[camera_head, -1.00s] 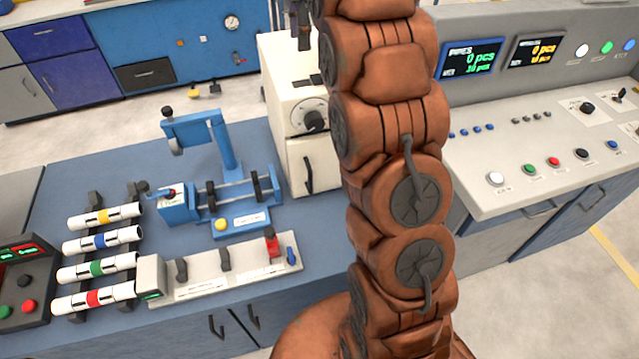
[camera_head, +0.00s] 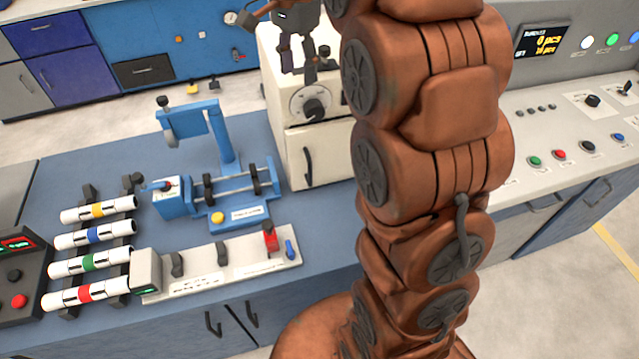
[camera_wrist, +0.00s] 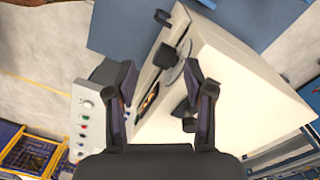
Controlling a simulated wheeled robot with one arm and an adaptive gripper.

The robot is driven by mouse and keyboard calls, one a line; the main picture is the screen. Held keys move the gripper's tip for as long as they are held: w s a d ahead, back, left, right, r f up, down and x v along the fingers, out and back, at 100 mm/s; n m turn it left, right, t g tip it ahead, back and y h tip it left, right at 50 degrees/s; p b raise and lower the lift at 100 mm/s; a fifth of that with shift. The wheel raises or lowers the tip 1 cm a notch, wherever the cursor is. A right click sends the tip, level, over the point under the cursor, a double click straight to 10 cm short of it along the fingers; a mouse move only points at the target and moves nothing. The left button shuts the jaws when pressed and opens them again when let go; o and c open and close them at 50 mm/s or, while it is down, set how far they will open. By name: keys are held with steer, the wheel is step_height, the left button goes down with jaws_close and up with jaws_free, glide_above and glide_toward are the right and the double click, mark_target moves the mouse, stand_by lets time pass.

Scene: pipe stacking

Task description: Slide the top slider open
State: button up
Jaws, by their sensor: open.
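The white machine (camera_head: 322,150) stands at the back right of the blue bench, with a dial and a black knob (camera_head: 313,110) on its front. A small black handle (camera_head: 323,51) shows at its top, likely the top slider's; the arm hides part of the top. My gripper (camera_head: 297,66) is open and empty over the machine's top, just left of that handle in the head view. In the wrist view the white machine (camera_wrist: 235,85) lies beneath the spread fingers (camera_wrist: 165,85). A dark handle (camera_wrist: 188,108) shows near the right finger; contact cannot be told.
A blue clamp fixture (camera_head: 230,185) and a rack of banded pipes (camera_head: 97,235) stand left on the bench. A grey panel with levers (camera_head: 215,268) lies in front. A control console (camera_head: 560,130) stands right, partly behind my arm.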

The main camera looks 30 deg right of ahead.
steer(key=s+a+f+n+b, duration=0.2)
steer(key=s+f+n, duration=0.2)
steer(key=s+f, duration=0.2)
steer(key=s+a+f+n+b, duration=0.2)
steer(key=s+f, duration=0.4)
steer(key=s, duration=0.5)
steer(key=a+n, duration=0.1)
steer(key=n, duration=0.1)
steer(key=shift+s+n+g+b, duration=0.25)
steer(key=shift+n+g+b, duration=0.05)
steer(key=shift+n+g, duration=0.1)
steer(key=shift+a, duration=0.1)
steer(key=s+a+f+n, duration=0.1)
steer(key=s+f+n, duration=0.4)
steer(key=s, duration=0.7)
step_height(320, 180, down, 2)
steer(key=shift+s+a+f+n, duration=0.1)
steer(key=shift+s+a+n, duration=0.1)
steer(key=shift+s+n, duration=0.1)
